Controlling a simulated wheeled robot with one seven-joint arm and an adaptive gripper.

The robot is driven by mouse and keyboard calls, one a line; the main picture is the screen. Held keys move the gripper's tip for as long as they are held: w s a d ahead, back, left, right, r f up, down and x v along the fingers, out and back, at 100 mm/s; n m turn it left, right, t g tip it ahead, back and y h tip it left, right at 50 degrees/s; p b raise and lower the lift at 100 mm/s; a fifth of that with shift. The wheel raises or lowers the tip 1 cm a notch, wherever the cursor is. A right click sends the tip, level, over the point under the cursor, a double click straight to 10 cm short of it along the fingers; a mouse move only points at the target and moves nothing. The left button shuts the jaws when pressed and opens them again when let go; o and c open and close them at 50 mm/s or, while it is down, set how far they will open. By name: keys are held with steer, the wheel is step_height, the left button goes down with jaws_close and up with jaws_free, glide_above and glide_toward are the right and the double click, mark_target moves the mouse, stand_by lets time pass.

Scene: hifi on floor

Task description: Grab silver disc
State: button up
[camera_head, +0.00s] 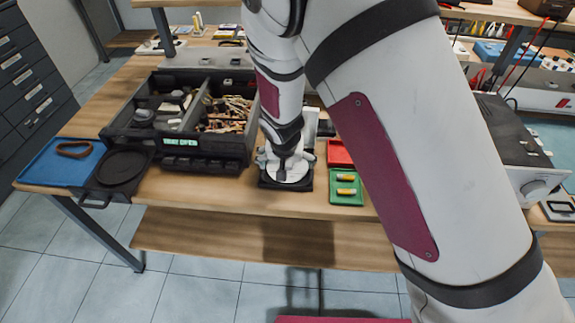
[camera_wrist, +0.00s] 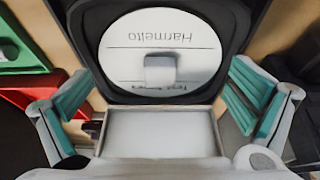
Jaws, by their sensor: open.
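The silver disc (camera_wrist: 160,35) is round and pale, with dark lettering that reads upside down in the wrist view. It lies on a black square base (camera_wrist: 88,12) and has a small light block or knob (camera_wrist: 160,69) near its middle. In the head view the disc (camera_head: 290,176) sits near the table's front edge, partly hidden by my gripper. My gripper (camera_wrist: 160,72) is open and points down over it, with teal-padded fingers spread to the left and right of the disc. No contact with the disc shows.
A pale rectangular block (camera_wrist: 160,132) adjoins the base. A green tray (camera_head: 347,198) with yellow-orange pieces and a red tray (camera_head: 339,153) stand close right. A black divided bin (camera_head: 205,148) stands left, with a blue tray (camera_head: 40,166) beyond. The wooden table's (camera_head: 215,192) front strip is clear.

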steer(key=c, duration=1.8)
steer(key=shift+s, duration=0.15)
steer(key=shift+c, duration=0.4)
